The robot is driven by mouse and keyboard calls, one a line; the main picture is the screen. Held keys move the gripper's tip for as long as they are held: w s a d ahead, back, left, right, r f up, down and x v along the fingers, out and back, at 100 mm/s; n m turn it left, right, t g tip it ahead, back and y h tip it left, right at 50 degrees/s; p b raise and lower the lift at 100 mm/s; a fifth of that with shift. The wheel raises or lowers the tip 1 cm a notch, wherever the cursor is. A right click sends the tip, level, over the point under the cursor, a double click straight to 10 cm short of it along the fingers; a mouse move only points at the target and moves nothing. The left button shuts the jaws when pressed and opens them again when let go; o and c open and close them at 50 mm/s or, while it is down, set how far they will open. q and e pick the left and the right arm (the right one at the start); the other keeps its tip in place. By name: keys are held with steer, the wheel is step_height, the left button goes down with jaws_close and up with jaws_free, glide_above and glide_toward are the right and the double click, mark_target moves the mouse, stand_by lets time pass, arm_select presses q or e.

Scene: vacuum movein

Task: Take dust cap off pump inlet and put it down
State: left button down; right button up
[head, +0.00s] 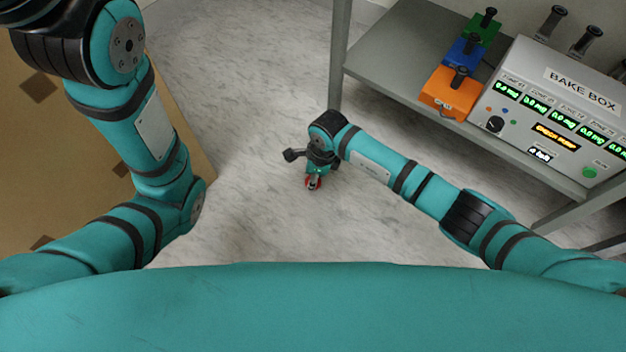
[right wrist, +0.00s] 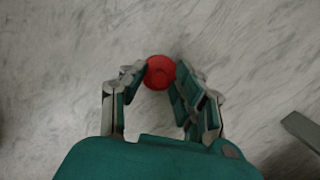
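A red round dust cap (right wrist: 160,72) shows between the fingertips of my right gripper (right wrist: 159,78) in the right wrist view. Both fingers rest against its sides, and pale marbled floor shows beyond it. In the head view my right gripper (head: 313,185) points down over the floor, with a bit of the red cap (head: 319,183) visible at its fingertips. The cap's height above the floor is hard to tell. The pump inlet is not visible in either view. My left arm reaches up along the left side, and its gripper is outside the picture.
A grey metal bench (head: 402,62) at the right bears a bake box controller (head: 545,105) and a row of orange, blue and green blocks (head: 449,94) with black knobs. A brown surface with dark diamond marks (head: 75,150) lies at the left. Marbled floor (head: 245,90) between them is clear.

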steer(key=c, duration=0.5)
